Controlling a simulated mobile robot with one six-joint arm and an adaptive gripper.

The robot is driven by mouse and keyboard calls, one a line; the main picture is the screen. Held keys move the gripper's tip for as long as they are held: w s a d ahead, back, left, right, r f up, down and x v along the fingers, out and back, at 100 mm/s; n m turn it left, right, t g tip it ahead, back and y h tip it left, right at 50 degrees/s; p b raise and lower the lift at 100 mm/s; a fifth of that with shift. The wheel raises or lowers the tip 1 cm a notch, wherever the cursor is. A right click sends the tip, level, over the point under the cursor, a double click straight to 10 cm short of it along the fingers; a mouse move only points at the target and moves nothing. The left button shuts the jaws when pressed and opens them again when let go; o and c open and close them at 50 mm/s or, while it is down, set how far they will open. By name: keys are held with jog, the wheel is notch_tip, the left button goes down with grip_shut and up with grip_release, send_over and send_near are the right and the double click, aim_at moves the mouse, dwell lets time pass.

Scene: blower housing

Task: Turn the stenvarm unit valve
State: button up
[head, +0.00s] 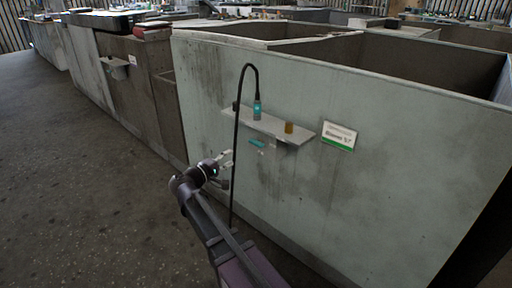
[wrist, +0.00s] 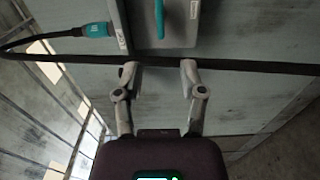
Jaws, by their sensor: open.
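A small teal handle (head: 257,143), which looks like the valve's lever, is on the pale housing wall just below a shelf. In the wrist view a teal bar (wrist: 160,18) points toward the gap between my fingers, on a grey plate (wrist: 178,35). My gripper (head: 229,158) is left of and below the handle in the head view. In the wrist view my gripper (wrist: 160,67) is open, with nothing held between its fingertips. A white sign (head: 339,136) is on the wall; its text is unreadable.
A black hose (head: 237,150) arches up and down beside my gripper and crosses the wrist view near the fingertips. It ends in a teal connector (head: 257,109) at the shelf (head: 272,126). An amber cylinder (head: 289,128) stands on the shelf. Floor (head: 80,190) at left is clear.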

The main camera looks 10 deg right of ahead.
aim_at(254, 144)
jog(key=shift+d, duration=0.1)
jog(key=shift+x, duration=6.85)
grip_shut()
